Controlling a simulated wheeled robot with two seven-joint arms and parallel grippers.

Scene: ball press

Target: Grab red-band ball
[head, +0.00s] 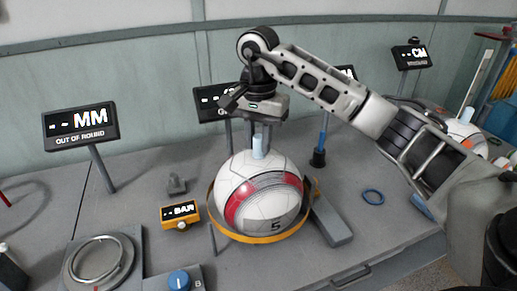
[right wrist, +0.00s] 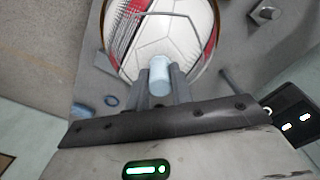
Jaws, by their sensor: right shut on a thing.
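The red-band ball (head: 259,195) is white with a wide red and grey band and a "5" on its front. It sits inside a yellow ring (head: 240,238) on the grey bench. A pale blue stem (head: 260,150) stands up from the top of the ball. My right gripper (head: 260,140) comes down from above and is shut on this stem. The right wrist view shows the two fingers (right wrist: 163,88) on either side of the stem, with the ball (right wrist: 165,35) just beyond. My left gripper is not in view.
An orange BAR gauge (head: 180,213) stands left of the ball. A round metal ring fixture (head: 95,262) and a blue knob (head: 179,281) are at front left. Display signs (head: 80,126) line the back. A blue ring (head: 373,197) lies right, with bare bench around it.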

